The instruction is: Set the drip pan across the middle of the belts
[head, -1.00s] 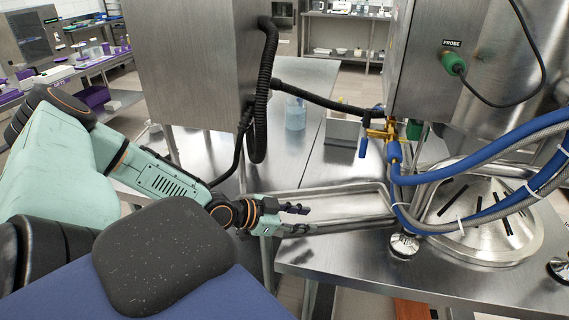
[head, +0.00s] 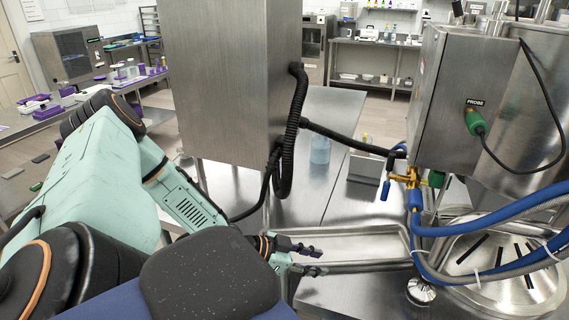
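The drip pan looks to be the shallow, long steel tray (head: 385,266) lying level at the table's near edge, left of the round slotted lid. The pan's left end is partly hidden by the gripper. My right gripper is out of view. I cannot make out any belts.
A tall steel cabinet (head: 230,85) with a black hose stands behind my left arm. Right of the pan are a brass valve (head: 408,178), blue hoses (head: 480,225) and a slotted round lid (head: 505,265). A clear bottle (head: 320,150) stands behind.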

